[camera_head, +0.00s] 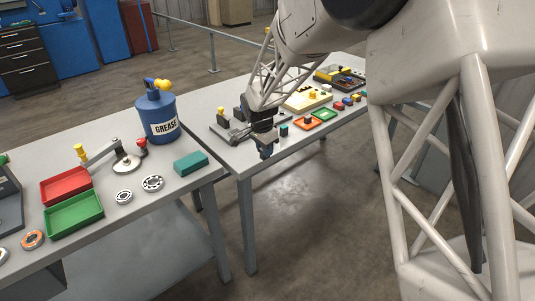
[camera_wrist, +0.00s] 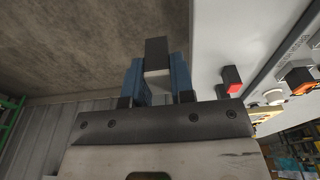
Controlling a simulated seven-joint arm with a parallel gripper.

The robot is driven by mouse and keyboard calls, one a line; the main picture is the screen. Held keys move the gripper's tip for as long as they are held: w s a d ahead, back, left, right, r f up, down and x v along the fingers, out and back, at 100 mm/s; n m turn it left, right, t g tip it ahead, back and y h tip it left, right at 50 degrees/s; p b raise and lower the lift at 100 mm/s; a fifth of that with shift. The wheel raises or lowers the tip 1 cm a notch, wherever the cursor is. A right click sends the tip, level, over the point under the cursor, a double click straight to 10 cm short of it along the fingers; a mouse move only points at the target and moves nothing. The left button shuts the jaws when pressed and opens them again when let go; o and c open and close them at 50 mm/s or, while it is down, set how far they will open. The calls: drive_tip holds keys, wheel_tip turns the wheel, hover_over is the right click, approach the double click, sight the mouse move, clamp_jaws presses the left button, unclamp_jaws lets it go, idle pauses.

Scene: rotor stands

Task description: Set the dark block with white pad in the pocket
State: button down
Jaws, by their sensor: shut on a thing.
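My gripper (camera_wrist: 157,82) is shut on the dark block with white pad (camera_wrist: 157,50). The block sits between the two blue fingers in the wrist view. Its dark part sticks out past the fingertips and its pale pad faces the camera. In the head view my gripper (camera_head: 266,151) points down at the front edge of the far table; the block cannot be made out there. A dark grey fixture (camera_head: 228,130) lies on the table just left of my gripper, partly hidden by my arm. I cannot tell where the pocket is.
The far table (camera_head: 205,103) also holds an orange tray (camera_head: 307,123), a green tray (camera_head: 324,114) and a cream board (camera_head: 305,99). A blue grease can (camera_head: 157,115) and a teal block (camera_head: 191,163) stand on the near table. Open floor lies before the far table.

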drive_tip(key=w+a+r, duration=0.3)
drive_tip(key=w+a, duration=0.4)
drive_tip(key=w, duration=0.2)
drive_tip(key=w+a+r, duration=0.3)
drive_tip(key=w+a, duration=0.4)
drive_tip(key=w, duration=0.3)
drive_tip(key=shift+r, duration=0.1)
drive_tip(key=shift+f, duration=2.5)
drive_tip(key=shift+f, duration=1.85)
idle(1.7)
